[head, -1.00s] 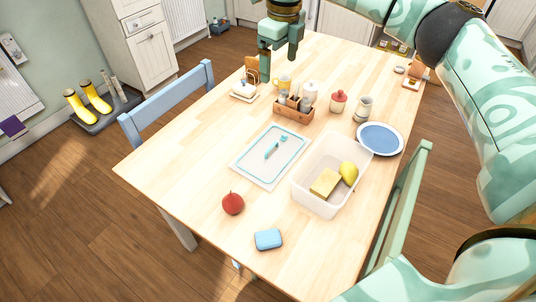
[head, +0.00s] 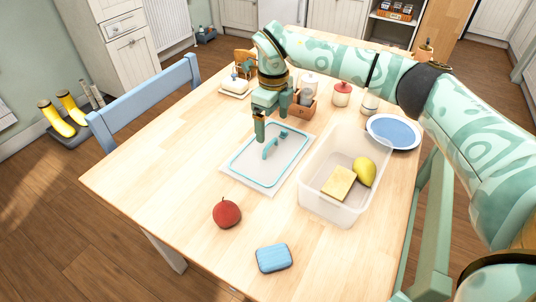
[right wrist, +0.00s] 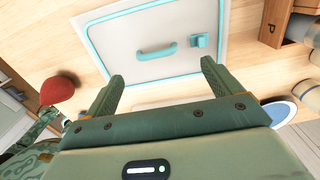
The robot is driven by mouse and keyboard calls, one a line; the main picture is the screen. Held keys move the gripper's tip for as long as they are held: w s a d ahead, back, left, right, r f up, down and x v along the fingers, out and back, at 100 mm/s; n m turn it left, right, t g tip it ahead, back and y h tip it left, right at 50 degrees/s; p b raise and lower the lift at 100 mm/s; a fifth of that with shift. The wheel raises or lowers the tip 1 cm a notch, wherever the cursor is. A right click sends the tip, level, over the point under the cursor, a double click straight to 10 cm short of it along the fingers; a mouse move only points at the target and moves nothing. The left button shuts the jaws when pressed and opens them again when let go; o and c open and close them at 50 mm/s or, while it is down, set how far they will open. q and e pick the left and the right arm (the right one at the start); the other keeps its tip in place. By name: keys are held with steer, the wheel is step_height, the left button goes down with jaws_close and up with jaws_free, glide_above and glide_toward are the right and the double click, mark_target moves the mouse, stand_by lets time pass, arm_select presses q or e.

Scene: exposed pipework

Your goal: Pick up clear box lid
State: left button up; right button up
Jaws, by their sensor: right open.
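The clear box lid (head: 253,165) lies flat on the wooden table, a pale panel with a teal rim and a teal handle (head: 269,149) near its middle. In the right wrist view the lid (right wrist: 120,50) lies ahead of the fingers, with its handle (right wrist: 156,53) between and beyond the fingertips. My right gripper (head: 271,127) is open and empty above the lid's far part, apart from the handle. In the right wrist view the gripper's two fingers (right wrist: 160,75) are spread wide. My left gripper does not show.
The clear box (head: 318,203) stands right of the lid, holding a yellow sponge (head: 339,183) and a yellow pear (head: 365,172). A red apple (head: 227,213) and blue case (head: 273,258) lie nearer. A wooden caddy (head: 304,107), red-lidded jar (head: 342,95) and blue plate (head: 394,132) stand beyond.

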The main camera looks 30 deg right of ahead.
steer(key=f+b, duration=0.1)
steer(key=f, duration=0.1)
steer(key=f+b, duration=0.1)
steer(key=f, duration=0.1)
steer(key=f+b, duration=0.1)
steer(key=f, duration=0.1)
steer(key=shift+a+f, duration=0.2)
steer(key=shift+a, duration=0.1)
steer(key=shift+f, duration=0.2)
steer(key=shift+r, duration=0.25)
steer(key=c, duration=1.1)
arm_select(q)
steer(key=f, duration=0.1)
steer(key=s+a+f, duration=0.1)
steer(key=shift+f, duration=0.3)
